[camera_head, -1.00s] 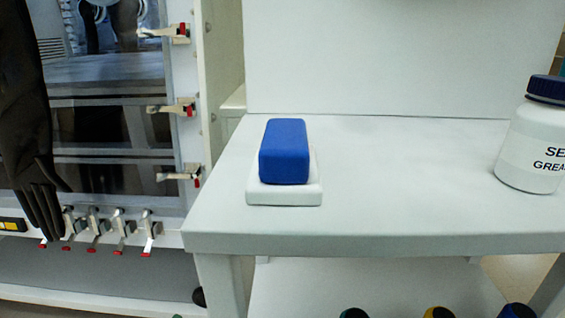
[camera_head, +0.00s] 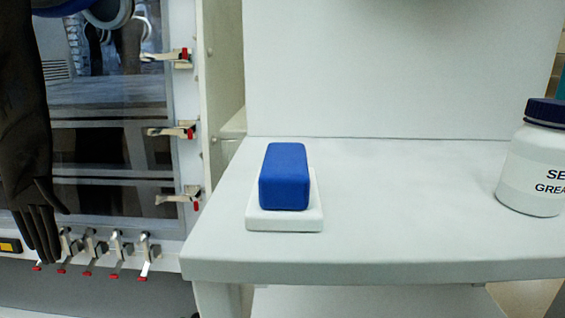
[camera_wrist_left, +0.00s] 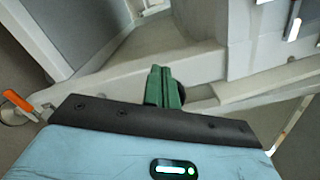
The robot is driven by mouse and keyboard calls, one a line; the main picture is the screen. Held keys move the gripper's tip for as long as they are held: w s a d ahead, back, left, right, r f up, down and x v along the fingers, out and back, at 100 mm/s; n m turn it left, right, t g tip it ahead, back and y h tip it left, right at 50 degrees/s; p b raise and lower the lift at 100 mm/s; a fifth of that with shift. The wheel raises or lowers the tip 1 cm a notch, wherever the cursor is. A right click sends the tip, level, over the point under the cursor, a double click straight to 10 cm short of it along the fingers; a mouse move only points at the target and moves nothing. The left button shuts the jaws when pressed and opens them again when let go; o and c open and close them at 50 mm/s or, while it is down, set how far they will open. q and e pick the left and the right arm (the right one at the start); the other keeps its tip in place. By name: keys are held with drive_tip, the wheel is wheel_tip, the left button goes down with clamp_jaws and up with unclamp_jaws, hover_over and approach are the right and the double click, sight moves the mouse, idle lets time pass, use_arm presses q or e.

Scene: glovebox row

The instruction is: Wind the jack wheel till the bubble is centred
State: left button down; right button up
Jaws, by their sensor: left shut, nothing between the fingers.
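I see no jack wheel and no level bubble that I can make out for certain in either view. My left gripper (camera_wrist_left: 163,78) shows in the left wrist view. Its two green fingers are pressed together with nothing between them, in front of a pale frame or beam. A dark rounded thing (camera_wrist_left: 179,95) is partly hidden just behind the fingers; I cannot tell what it is. Neither gripper shows in the head view, and my right gripper is in neither view.
A grey bench (camera_head: 400,240) bears a blue block (camera_head: 285,178) on a white base (camera_head: 284,222) and a grease jar (camera_head: 535,160). At left stands a glovebox front with latches (camera_head: 182,131) and a hanging black glove (camera_head: 28,150). The bench middle is clear.

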use_arm(q)
drive_tip(key=shift+d, duration=0.2)
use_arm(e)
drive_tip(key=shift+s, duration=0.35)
use_arm(q)
drive_tip(key=shift+d, duration=0.15)
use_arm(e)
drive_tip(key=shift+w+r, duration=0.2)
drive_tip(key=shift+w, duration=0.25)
use_arm(q)
drive_tip(key=shift+d+r+p, duration=0.1)
drive_tip(key=shift+r+p, duration=0.35)
drive_tip(key=shift+p, duration=0.05)
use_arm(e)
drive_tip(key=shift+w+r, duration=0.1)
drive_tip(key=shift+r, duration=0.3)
use_arm(q)
drive_tip(key=shift+d+r, duration=0.1)
drive_tip(key=shift+r, duration=0.1)
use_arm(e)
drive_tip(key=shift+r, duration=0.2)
use_arm(q)
drive_tip(key=shift+s+d+r+p, duration=0.1)
drive_tip(key=shift+d+r+p, duration=0.15)
drive_tip(key=shift+p, duration=0.25)
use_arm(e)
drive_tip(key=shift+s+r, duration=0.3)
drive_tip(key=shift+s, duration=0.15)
use_arm(q)
drive_tip(key=shift+a, duration=0.1)
